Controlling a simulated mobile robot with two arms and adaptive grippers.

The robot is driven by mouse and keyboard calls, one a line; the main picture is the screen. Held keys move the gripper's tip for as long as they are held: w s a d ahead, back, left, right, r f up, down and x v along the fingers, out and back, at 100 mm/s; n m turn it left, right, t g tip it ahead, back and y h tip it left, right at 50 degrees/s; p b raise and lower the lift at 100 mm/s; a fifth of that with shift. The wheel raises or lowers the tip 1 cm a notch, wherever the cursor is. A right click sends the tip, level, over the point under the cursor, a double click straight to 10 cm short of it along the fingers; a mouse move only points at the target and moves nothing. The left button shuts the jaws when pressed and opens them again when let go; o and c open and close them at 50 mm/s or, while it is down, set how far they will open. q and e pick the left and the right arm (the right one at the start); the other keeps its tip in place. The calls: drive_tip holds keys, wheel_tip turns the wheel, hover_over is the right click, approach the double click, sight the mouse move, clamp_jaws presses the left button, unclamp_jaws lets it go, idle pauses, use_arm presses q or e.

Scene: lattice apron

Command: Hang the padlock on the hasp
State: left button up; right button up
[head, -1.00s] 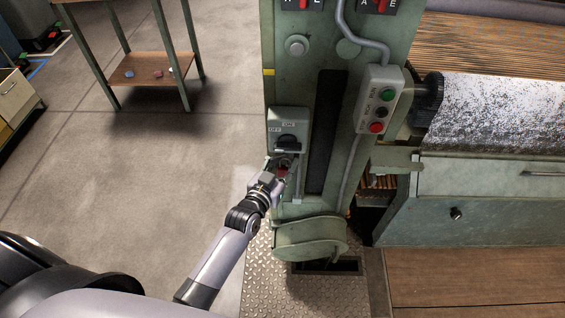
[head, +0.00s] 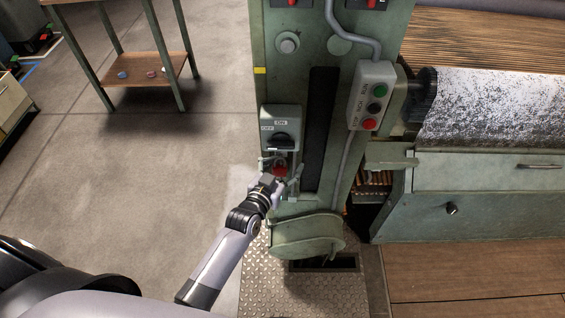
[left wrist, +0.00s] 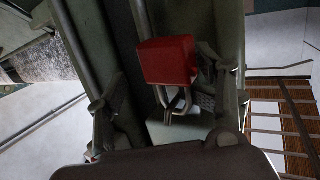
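The red padlock (head: 280,171) is just below the grey switch box (head: 281,128) on the green machine post. In the left wrist view the red padlock (left wrist: 168,62) shows its body with the metal shackle beside it, toward the switch box. My left gripper (head: 279,174) is open at the padlock, one finger on each side. In the left wrist view its fingers (left wrist: 165,97) stand apart, with a gap to the padlock. The hasp is largely hidden; I cannot tell exactly how the shackle sits on it. My right gripper is not in view.
A push-button box (head: 371,96) and conduit are on the post to the right of the switch. A rounded green cover (head: 306,238) juts out below. A small table (head: 150,68) stands at the back left. The floor left of the post is clear.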

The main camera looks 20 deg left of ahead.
use_arm(q)
drive_tip(key=shift+s+a, duration=0.1)
drive_tip(key=shift+s, duration=0.15)
drive_tip(key=v, duration=1.2)
drive_tip(key=s+f+g+y, duration=0.1)
drive_tip(key=s+f+g, duration=0.35)
drive_tip(key=f, duration=0.95)
drive_tip(key=s+f+g, duration=0.3)
drive_tip(key=s+f, duration=0.3)
drive_tip(key=f, duration=0.7)
drive_tip(key=s+a+f+g, duration=0.2)
drive_tip(key=s+f, duration=0.3)
drive_tip(key=s, duration=0.3)
drive_tip(key=s+a+f+g+y, duration=0.1)
drive_tip(key=s+a+f+g, duration=0.1)
drive_tip(key=s+f, duration=0.3)
drive_tip(key=s+a+f+g, duration=0.2)
drive_tip(key=s+f, duration=0.4)
drive_tip(key=s, duration=0.6)
drive_tip(key=shift+f+m+g+y+p, duration=0.15)
drive_tip(key=shift+m+g+y+p, duration=0.2)
drive_tip(key=shift+g, duration=0.3)
idle(0.7)
